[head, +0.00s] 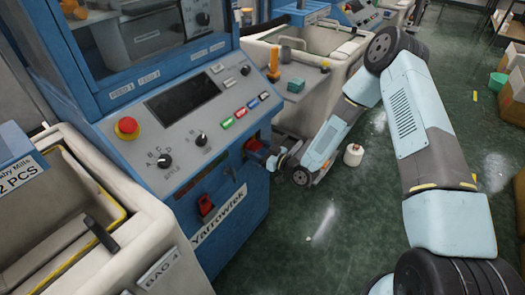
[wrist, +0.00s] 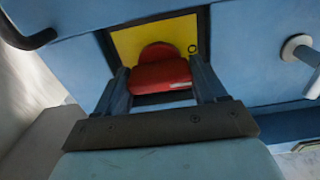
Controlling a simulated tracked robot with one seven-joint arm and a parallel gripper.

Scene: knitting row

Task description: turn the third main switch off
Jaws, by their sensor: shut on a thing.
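The main switch has a red handle (wrist: 160,76) on a yellow plate (wrist: 126,43) set in the blue cabinet, seen in the wrist view. My gripper (wrist: 161,70) has one finger on each side of the handle and is shut on it. The handle's far side is partly hidden, and I cannot tell its on or off position.
The machine's panel holds a red mushroom button (head: 127,126), black knobs (head: 165,160) and coloured buttons. A red switch (head: 205,206) sits lower on its front. A white cone (head: 353,154) stands on the green floor (head: 325,225) beyond my arm. A beige bin (head: 165,240) is at left.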

